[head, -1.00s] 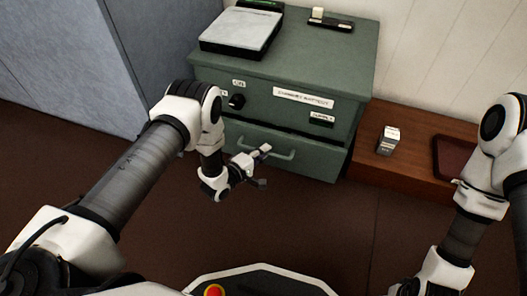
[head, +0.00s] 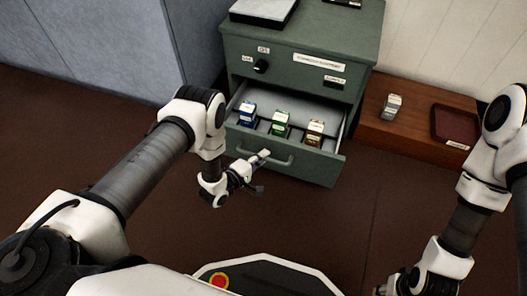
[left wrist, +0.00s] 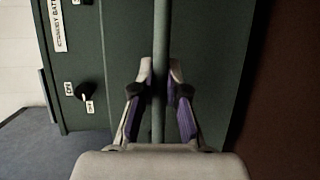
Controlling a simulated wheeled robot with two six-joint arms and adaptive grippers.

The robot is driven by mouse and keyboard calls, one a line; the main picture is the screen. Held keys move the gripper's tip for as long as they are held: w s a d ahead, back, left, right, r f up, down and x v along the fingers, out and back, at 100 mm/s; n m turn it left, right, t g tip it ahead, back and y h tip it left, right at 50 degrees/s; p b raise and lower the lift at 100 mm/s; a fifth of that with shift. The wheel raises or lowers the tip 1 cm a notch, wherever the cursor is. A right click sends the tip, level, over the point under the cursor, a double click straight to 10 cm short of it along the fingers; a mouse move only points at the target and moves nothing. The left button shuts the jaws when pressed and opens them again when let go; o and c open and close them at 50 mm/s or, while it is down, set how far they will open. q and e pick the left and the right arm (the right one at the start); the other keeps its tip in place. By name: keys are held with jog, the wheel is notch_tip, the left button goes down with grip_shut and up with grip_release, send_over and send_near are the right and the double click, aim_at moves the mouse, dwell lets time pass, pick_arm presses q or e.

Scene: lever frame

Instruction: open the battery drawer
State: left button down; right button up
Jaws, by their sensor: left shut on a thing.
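The battery drawer (head: 315,165) stands open at the bottom of the green cabinet (head: 345,42). Inside it, a blue battery (head: 247,112), a green battery (head: 280,123) and an orange-brown battery (head: 314,132) stand in a row. My left gripper (head: 260,160) is at the drawer's handle (head: 284,161). In the left wrist view, the fingers of my left gripper (left wrist: 160,85) are closed around the handle bar (left wrist: 160,45). My right gripper shows only in part at the bottom edge, and its jaws are unclear.
A black knob (head: 261,66) is on the cabinet front, beside labels. A low wooden bench (head: 411,135) at the right carries a small grey-white block (head: 391,106) and a dark red tray (head: 456,125). Floor in front of the drawer is clear.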

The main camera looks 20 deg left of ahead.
pick_arm(q)
jog(key=shift+s, duration=0.6)
pick_arm(e)
jog(key=shift+s+r, duration=0.15)
jog(key=shift+s, duration=0.15)
pick_arm(q)
jog(key=c, duration=1.2)
grip_release()
jog(key=v, duration=1.2)
